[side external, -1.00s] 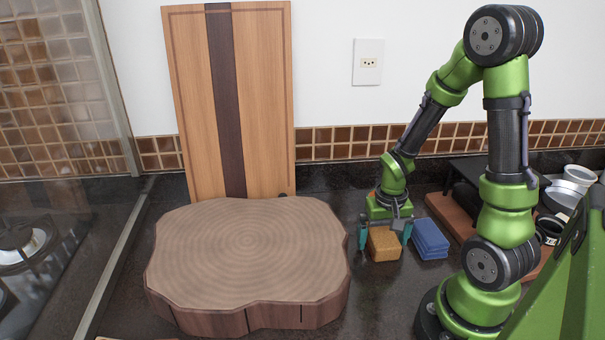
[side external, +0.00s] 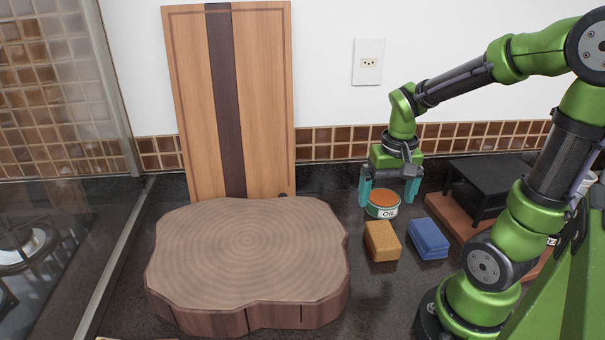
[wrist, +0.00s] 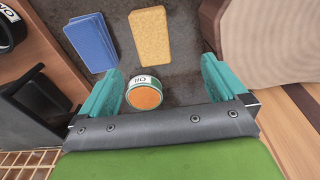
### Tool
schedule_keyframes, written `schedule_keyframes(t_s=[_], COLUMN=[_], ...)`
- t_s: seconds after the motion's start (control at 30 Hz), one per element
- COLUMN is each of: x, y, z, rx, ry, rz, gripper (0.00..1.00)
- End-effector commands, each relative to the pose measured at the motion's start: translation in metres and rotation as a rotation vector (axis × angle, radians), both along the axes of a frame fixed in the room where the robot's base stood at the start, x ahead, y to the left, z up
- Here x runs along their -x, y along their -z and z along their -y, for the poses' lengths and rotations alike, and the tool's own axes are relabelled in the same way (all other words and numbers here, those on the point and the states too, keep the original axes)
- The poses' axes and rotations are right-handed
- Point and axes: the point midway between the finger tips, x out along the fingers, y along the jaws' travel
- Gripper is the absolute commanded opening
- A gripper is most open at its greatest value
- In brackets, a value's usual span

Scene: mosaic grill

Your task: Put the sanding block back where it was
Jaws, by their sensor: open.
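A tan, cork-coloured block (side external: 382,241) lies on the dark counter to the right of the wooden slab. A blue block (side external: 428,239) that looks like layered sheets lies just right of it. Which of them is the sanding block I cannot tell by label. My gripper (side external: 389,196) is open, with teal fingers either side of a small tin marked OIL (side external: 382,204) with an orange top. In the wrist view the tin (wrist: 145,93) sits between the open fingers, nearer the left one, and the tan block (wrist: 151,37) and blue block (wrist: 94,43) lie beyond it.
A thick round-edged wooden slab (side external: 245,255) fills the middle of the counter. A tall striped board (side external: 265,100) leans on the wall behind it. A black stand (side external: 486,180) on a brown board is at the right.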

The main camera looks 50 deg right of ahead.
Motion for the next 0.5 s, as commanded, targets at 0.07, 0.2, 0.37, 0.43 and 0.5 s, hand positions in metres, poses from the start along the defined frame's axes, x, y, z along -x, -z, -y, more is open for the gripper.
schedule_keyframes(t_s=[0.07, 0.2, 0.37, 0.43, 0.5], x=[-0.007, -0.015, -0.01, -0.006, -0.004], y=[-0.018, -0.055, -0.089, -0.098, -0.103], z=[-0.021, -0.068, -0.113, -0.125, -0.132], rx=[0.009, 0.007, -0.02, -0.032, -0.04], ry=[-0.061, -0.199, -0.328, -0.362, -0.382], rz=[0.092, 0.304, 0.505, 0.56, 0.593], gripper=[0.99, 0.99, 0.99, 0.99, 0.99])
